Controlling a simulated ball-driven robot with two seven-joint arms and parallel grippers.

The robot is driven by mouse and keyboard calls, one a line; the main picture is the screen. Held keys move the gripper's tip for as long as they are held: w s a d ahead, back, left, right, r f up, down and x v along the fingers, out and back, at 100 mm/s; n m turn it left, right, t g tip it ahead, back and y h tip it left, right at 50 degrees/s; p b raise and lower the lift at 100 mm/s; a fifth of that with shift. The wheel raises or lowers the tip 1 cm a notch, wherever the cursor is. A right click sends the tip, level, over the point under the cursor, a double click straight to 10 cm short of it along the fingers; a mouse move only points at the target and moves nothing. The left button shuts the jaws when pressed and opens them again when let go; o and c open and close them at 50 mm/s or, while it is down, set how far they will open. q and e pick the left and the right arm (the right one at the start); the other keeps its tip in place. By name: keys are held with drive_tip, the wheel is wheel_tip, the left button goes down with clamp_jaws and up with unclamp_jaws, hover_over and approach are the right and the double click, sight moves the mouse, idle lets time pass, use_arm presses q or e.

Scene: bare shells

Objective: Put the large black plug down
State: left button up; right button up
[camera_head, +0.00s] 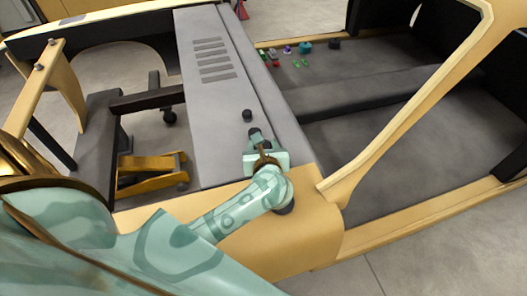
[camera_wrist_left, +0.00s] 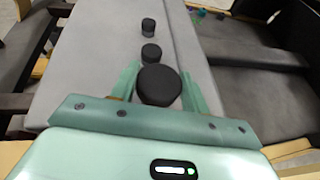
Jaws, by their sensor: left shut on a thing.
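My left gripper (camera_head: 264,151) is over the grey panel (camera_head: 225,110) near its front end. It is shut on a black round plug (camera_wrist_left: 159,85), which looks the largest in the left wrist view and sits between the two green fingers. Whether its underside touches the panel is hidden. Two other black plugs stand on the panel beyond it: a near one (camera_wrist_left: 151,53) and a far one (camera_wrist_left: 148,25). In the head view the far plug (camera_head: 247,115) stands clear, and the near one (camera_head: 254,133) is close to the gripper. My right gripper is not in view.
The panel has slots (camera_head: 214,60) farther back and bare room around the far plug. Small coloured parts, including a teal one (camera_head: 305,47) and a black one (camera_head: 334,43), lie on the dark floor beyond. A tan frame post (camera_head: 410,100) slants up at right.

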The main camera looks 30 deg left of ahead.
use_arm(q)
drive_tip(key=shift+w+a+f, duration=0.25)
drive_tip(key=shift+w+f, duration=0.3)
drive_tip(key=shift+f, duration=0.15)
drive_tip(key=shift+w+a+f, duration=0.1)
drive_tip(key=shift+w+f, duration=0.25)
drive_tip(key=shift+f, duration=0.2)
wheel_tip(320, 180, down, 3)
drive_tip(key=shift+w+a+f, duration=0.1)
drive_tip(key=shift+w+f, duration=0.05)
drive_tip(key=shift+f, duration=0.05)
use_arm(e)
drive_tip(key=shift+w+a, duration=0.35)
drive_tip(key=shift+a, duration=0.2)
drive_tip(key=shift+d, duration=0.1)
